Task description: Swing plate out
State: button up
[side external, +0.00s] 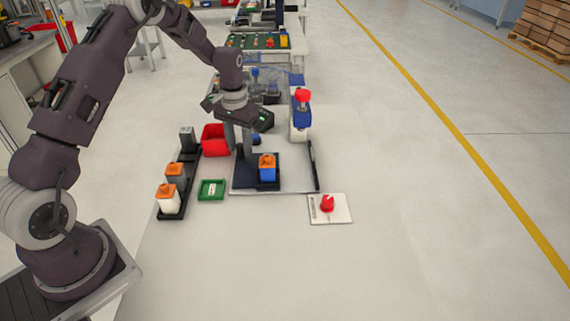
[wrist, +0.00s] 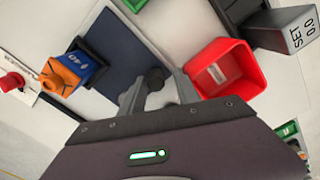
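A dark blue flat plate (side external: 242,184) lies under my gripper (side external: 239,150); I take it for the swing plate. It also shows in the wrist view (wrist: 122,58). A blue block with an orange top (side external: 267,172) stands in a black holder at its right side. My gripper points down above the plate's far part. Its two grey fingers are apart in the wrist view (wrist: 157,92), with a dark round knob (wrist: 156,76) showing between and beyond them. I cannot tell whether the fingers touch the knob. Nothing is visibly held.
A red bin (side external: 214,141) stands close left of my gripper. A black rack (side external: 185,190) with orange-topped containers and a green tray (side external: 211,189) lie further left. A blue-and-white post with a red top (side external: 301,112) stands right. A white card with a red knob (side external: 329,207) lies in front.

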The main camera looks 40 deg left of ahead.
jog(key=shift+r, duration=0.1)
jog(key=shift+r, duration=3.7)
